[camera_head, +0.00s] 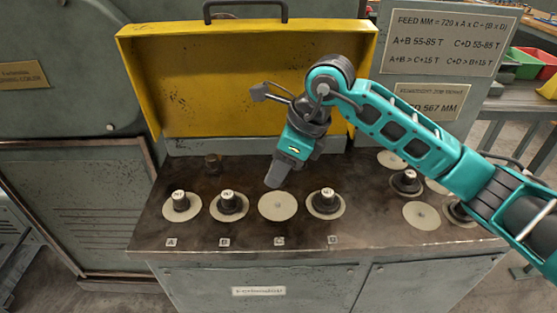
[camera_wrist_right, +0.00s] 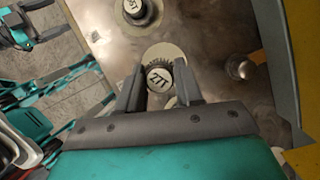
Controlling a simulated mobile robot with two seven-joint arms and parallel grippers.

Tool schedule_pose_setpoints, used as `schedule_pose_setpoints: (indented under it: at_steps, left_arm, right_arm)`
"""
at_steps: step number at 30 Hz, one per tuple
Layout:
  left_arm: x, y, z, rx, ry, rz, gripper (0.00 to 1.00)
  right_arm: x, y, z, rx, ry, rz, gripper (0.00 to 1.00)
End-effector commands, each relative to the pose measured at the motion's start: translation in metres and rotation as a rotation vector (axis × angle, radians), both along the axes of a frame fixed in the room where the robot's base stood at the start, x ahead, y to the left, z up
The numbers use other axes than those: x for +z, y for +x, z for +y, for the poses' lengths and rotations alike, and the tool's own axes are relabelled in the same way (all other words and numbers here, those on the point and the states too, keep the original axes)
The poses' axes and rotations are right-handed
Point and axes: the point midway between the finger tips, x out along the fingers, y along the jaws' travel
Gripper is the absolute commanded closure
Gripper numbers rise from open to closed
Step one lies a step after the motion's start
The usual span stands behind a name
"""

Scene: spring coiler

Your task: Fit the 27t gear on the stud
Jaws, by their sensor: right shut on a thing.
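My right gripper (camera_head: 273,184) points down at a slant over the round pale plate (camera_head: 278,206) at position C. The gear is hard to make out in the head view, behind the fingers. The plate at C looks bare, with a small mark in its middle. The stud there is too small to make out clearly. I cannot tell how high the gear is above the plate.
Gears with labelled hubs sit at A (camera_head: 180,202), B (camera_head: 228,201) and D (camera_head: 326,200). More plates and gears (camera_head: 407,182) stand at the right, below my arm. A yellow open cover (camera_head: 200,80) rises behind.

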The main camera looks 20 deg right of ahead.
Motion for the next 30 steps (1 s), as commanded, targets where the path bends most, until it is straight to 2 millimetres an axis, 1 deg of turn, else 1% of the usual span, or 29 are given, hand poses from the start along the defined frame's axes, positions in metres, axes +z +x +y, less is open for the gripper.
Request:
schedule_pose_setpoints:
  at_steps: [9, 18, 23, 30]
  left_arm:
    - [-0.014, 0.0, -0.004, -0.004, -0.011, 0.009, 0.19]
    - [-0.02, 0.005, -0.013, -0.017, -0.028, 0.004, 0.19]
    - [-0.017, 0.008, -0.02, -0.027, -0.038, -0.001, 0.19]
    - [-0.013, 0.011, -0.02, -0.028, -0.039, -0.008, 0.19]
  right_arm:
    - [-0.026, 0.0, 0.0, -0.001, 0.001, 0.0, 1.0]
    - [-0.054, 0.001, 0.0, -0.001, 0.001, -0.001, 1.0]
    - [-0.059, 0.001, 0.0, -0.001, 0.001, -0.001, 1.0]
    - [-0.058, 0.001, 0.0, -0.001, 0.001, -0.001, 1.0]
